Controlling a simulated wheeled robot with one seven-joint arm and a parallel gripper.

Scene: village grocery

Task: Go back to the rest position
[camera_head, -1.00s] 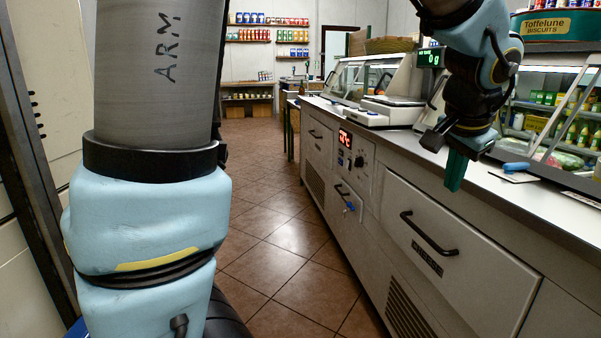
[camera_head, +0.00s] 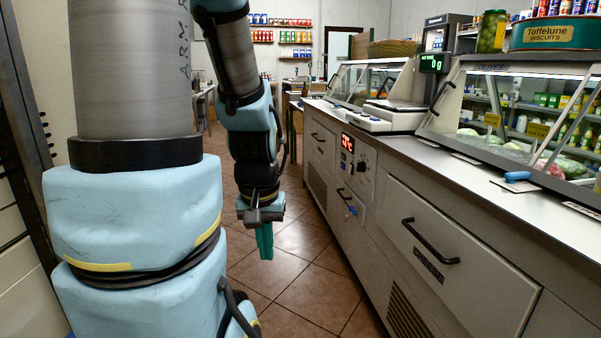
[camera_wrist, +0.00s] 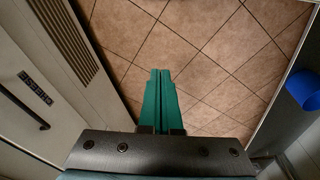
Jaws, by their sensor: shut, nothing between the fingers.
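My gripper (camera_head: 264,243) hangs pointing down over the tiled floor in the head view, left of the counter and apart from it. Its green fingers are together with nothing between them. In the wrist view the gripper (camera_wrist: 161,75) shows the two green fingers side by side, with only floor tiles beyond their tips.
The long counter (camera_head: 470,205) with drawers runs along the right. On it stand a scale (camera_head: 392,115), a glass display case (camera_head: 520,110) and a blue item (camera_head: 517,176). A blue round object (camera_wrist: 302,88) shows at right in the wrist view. The tiled aisle (camera_head: 300,270) is clear.

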